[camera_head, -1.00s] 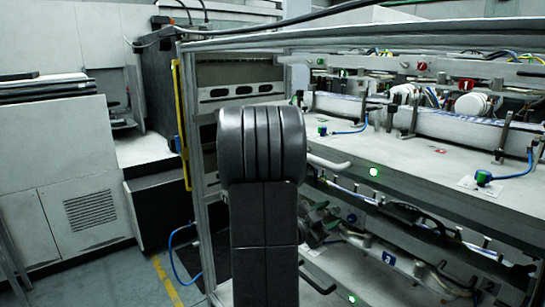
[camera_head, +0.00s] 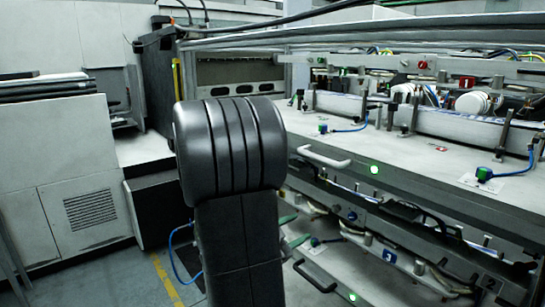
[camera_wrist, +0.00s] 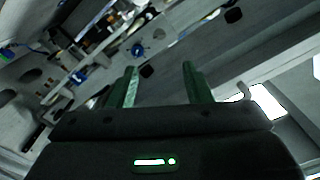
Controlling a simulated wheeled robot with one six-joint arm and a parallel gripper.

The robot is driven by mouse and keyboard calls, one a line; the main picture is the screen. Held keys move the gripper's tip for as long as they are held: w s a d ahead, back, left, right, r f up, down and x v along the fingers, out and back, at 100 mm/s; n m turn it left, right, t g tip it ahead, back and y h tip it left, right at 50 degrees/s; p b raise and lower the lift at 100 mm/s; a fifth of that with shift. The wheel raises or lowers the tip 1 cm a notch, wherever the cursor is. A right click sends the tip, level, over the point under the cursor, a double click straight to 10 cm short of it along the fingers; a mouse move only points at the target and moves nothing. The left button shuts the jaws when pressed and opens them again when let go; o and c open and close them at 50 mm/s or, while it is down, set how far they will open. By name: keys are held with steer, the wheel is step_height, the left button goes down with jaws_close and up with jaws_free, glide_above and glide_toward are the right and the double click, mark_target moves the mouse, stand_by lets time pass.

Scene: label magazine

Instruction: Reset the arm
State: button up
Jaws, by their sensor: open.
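My gripper shows in the wrist view (camera_wrist: 160,85) with two green fingers set well apart and nothing between them. Beyond the fingers is a tilted view of the grey machine frame and fittings. In the head view my dark arm stands upright in the middle and hides part of the machine behind it. Parts of green fingers (camera_head: 290,230) show just right of my arm, beside the lower level of the label magazine (camera_head: 345,215); their tips are partly hidden.
The upper shelf (camera_head: 400,155) carries clamps, blue cables and white rolls (camera_head: 473,103). A handle (camera_head: 323,158) juts from its front edge, close to my arm. A lower handle (camera_head: 314,278) is below. A grey cabinet (camera_head: 70,170) stands left, with open floor between.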

mark_target(334, 209)
steer(key=p+x, duration=0.1)
steer(key=x, duration=1.2)
steer(key=shift+d+r, duration=0.1)
steer(key=n+p, duration=0.2)
steer(key=p, duration=0.1)
steer(key=shift+r, duration=0.1)
steer(key=n+p, duration=0.5)
steer(key=p, duration=0.2)
steer(key=shift+n, duration=0.3)
steer(key=b+v, duration=0.2)
steer(key=v, duration=1)
steer(key=shift+a+f, duration=0.25)
steer(key=shift+f, duration=0.1)
